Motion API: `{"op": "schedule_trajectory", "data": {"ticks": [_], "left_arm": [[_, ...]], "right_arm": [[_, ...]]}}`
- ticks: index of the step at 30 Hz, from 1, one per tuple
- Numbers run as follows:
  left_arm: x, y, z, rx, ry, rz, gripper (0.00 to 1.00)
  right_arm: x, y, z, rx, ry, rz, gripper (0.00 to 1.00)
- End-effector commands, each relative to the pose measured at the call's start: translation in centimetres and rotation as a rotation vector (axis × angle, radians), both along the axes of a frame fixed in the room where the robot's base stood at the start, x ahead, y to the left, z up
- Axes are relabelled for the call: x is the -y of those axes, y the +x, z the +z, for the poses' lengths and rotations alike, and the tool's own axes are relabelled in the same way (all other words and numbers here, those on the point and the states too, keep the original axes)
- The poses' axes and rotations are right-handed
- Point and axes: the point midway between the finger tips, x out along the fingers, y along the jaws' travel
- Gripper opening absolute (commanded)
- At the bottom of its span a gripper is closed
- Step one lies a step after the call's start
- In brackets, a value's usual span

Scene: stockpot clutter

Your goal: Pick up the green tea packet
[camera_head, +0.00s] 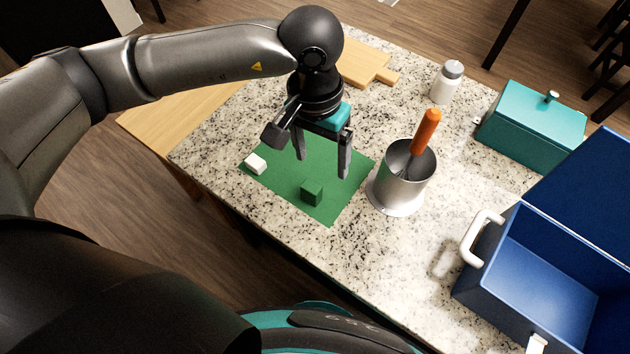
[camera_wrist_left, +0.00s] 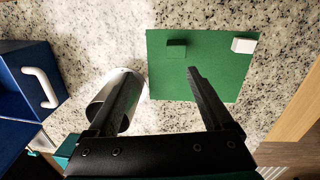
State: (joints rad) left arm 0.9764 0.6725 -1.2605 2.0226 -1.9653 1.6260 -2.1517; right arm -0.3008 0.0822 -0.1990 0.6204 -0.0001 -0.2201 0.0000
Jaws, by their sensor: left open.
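The green tea packet (camera_head: 312,193) looks like a small dark green block. It lies on the green mat (camera_head: 331,212) near the mat's front edge. In the wrist view the packet (camera_wrist_left: 176,49) is hard to tell from the mat (camera_wrist_left: 222,75) beneath it. My left gripper (camera_head: 322,168) is open and empty, pointing down above the mat, and the packet is not between its fingers. In the wrist view the packet lies beyond the fingertips (camera_wrist_left: 163,71). My right gripper is not in view.
A white block (camera_head: 256,163) lies on the mat's left corner. A metal pot (camera_head: 403,182) holding an orange-handled utensil (camera_head: 425,131) stands close to the right finger. A blue open box (camera_head: 532,290), teal box (camera_head: 532,128), white bottle (camera_head: 447,82) and wooden board (camera_head: 362,65) share the speckled counter.

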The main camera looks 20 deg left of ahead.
Motion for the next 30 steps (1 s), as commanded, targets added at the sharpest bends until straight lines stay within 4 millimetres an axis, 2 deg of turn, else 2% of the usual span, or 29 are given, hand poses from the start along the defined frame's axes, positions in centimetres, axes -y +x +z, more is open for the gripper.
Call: {"op": "schedule_trajectory", "data": {"ticks": [1,5,15,18,25,30], "left_arm": [[-0.9,0.5,0.1,0.017,0.04,-0.017,0.85],[-1.9,0.8,-0.8,0.029,0.082,-0.036,0.85],[-1.9,0.6,-7.7,0.026,0.081,-0.035,0.85],[-1.8,0.7,-9.1,0.027,0.078,-0.035,0.85],[-1.9,0.6,-10.6,0.027,0.078,-0.035,0.85],[-2.0,0.5,-13.2,0.026,0.079,-0.035,0.85]], "right_arm": [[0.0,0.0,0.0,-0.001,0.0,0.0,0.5],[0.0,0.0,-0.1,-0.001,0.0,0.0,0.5],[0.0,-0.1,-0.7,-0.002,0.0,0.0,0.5],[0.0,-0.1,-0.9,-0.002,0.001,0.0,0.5],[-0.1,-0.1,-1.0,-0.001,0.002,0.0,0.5],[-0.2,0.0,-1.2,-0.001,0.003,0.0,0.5]]}}
